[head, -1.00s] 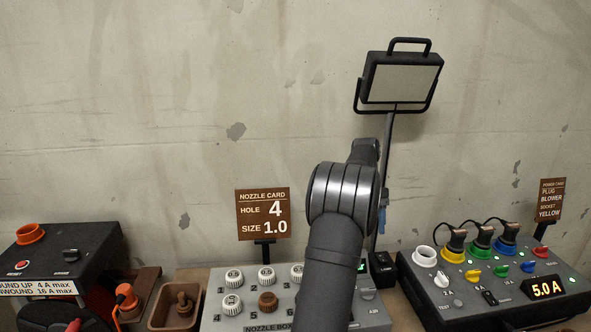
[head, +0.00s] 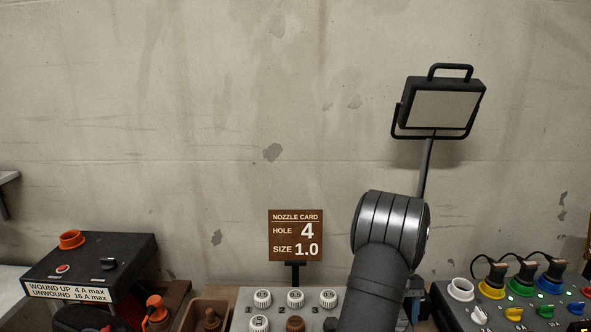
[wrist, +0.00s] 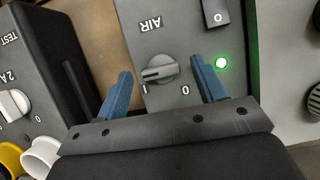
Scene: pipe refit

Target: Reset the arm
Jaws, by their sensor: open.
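My arm (head: 383,262) rises at the lower right of centre in the head view. My gripper is hidden from the head view. In the wrist view my gripper (wrist: 162,68) is open, with its two blue fingers apart and nothing seen held between them. Beyond the fingers is a grey panel marked AIR with a knob (wrist: 160,71) between marks 1 and 0. I cannot tell whether the fingers touch the panel. A green light (wrist: 221,63) glows by the right finger.
A nozzle card (head: 296,236) stands behind the nozzle box (head: 243,300). A dark box (head: 90,262) is at left, a power box (head: 455,317) at right. A lamp (head: 443,107) stands behind my arm. A black switch (wrist: 215,12) is above the green light.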

